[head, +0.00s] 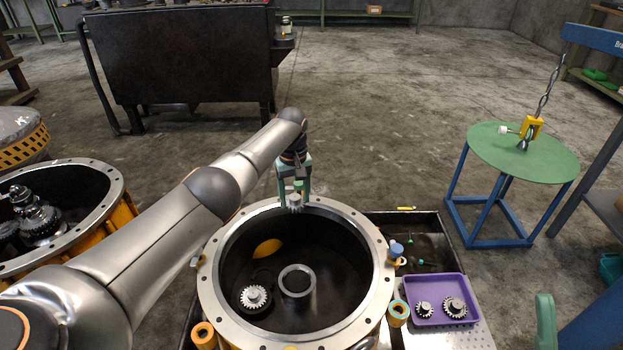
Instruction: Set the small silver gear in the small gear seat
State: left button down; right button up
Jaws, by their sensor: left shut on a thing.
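My left gripper (295,192) is shut on a small silver gear (296,204). It holds the gear near the far rim of the round housing (215,275), close to the inner edge. Inside the housing, a silver gear (254,297) sits at the left of the floor. A pale round ring (297,281) stands near the middle of the floor; I cannot tell which feature is the small gear seat.
A purple tray (438,316) at the right holds two gears (455,307). A yellow piece (268,248) lies inside the housing. Another round housing (95,229) stands at the left. A green round table (522,152) stands at the back right.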

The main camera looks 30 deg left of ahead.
pick_arm(q)
jog(key=s+a+f+n+b, duration=0.1)
jog(key=s+a+f+b, duration=0.1)
jog(key=f, duration=0.5)
jog(key=s+a+f+n+b, duration=0.1)
jog(key=s+a+f+b, duration=0.2)
jog(key=f, duration=0.5)
jog(key=s+a+f+n+b, duration=0.1)
jog(key=s+a+f+b, duration=0.1)
jog(key=f, duration=0.6)
jog(key=shift+s+a+f+b, duration=0.15)
jog(key=shift+s+a+b, duration=0.1)
jog(key=shift+s+b, duration=0.55)
pick_arm(e)
notch_tip(320, 180, down, 9)
jog(key=a, duration=0.1)
jog(key=shift+w+f+g, duration=0.15)
jog(key=shift+w+g, duration=0.1)
jog(key=shift+g, duration=0.05)
pick_arm(q)
jog(key=shift+d+p, duration=0.15)
jog(key=shift+p, duration=0.2)
pick_arm(e)
jog(key=shift+r, duration=0.3)
jog(key=shift+f, duration=0.1)
pick_arm(q)
jog(key=shift+f+b, duration=0.7)
jog(key=shift+f, duration=0.9)
pick_arm(e)
jog(key=shift+f, duration=0.7)
